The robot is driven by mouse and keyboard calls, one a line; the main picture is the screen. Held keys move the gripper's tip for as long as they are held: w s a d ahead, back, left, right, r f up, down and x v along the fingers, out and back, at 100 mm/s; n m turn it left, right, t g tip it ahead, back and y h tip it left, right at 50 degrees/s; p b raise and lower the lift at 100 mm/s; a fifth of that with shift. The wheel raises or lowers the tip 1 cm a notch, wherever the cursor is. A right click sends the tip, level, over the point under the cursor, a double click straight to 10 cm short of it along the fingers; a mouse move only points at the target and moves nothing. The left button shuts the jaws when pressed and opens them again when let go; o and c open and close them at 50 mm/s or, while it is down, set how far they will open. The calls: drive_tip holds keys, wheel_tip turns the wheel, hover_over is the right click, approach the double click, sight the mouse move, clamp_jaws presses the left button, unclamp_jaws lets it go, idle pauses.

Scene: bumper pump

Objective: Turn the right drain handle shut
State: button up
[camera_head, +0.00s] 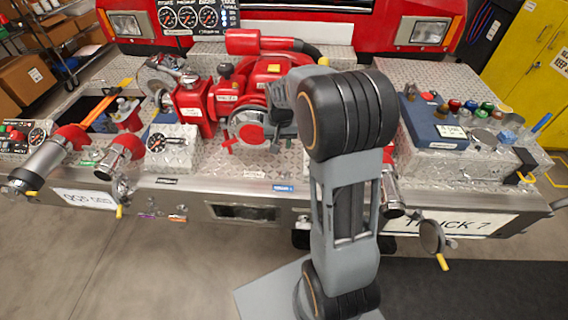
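A small yellow-tipped handle (442,262) hangs low on the right side of the bumper, just below a round grey cap (432,236). It is near the white "TRUCK 7" sign (475,223). I cannot tell from its angle whether that drain is open or shut. A similar yellow handle (119,211) hangs on the left side. My arm rises through the middle, and its elbow covers the right part of the pump. Dark grey parts of my arm's end (284,122) show beside the pump, well up and left of the right handle. My gripper's fingers cannot be made out.
The red pump (246,92) stands on the diamond-plate deck. A blue case (433,122) with coloured caps sits on the right deck, and a yellow-and-black latch (524,178) is at its right end. A silver nozzle (48,160) juts out left. Floor in front is mostly clear.

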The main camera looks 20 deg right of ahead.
drive_tip(key=m+p, duration=0.1)
approach(284, 167)
drive_tip(key=shift+g, duration=0.4)
drive_tip(key=f, duration=0.3)
drive_tip(key=f+p, duration=0.1)
drive_tip(key=f, duration=0.2)
drive_tip(key=f+p, duration=0.1)
drive_tip(key=f, duration=0.3)
drive_tip(key=shift+w+d, duration=0.15)
drive_tip(key=shift+w, duration=0.15)
drive_tip(key=shift+c, duration=0.2)
clamp_jaws()
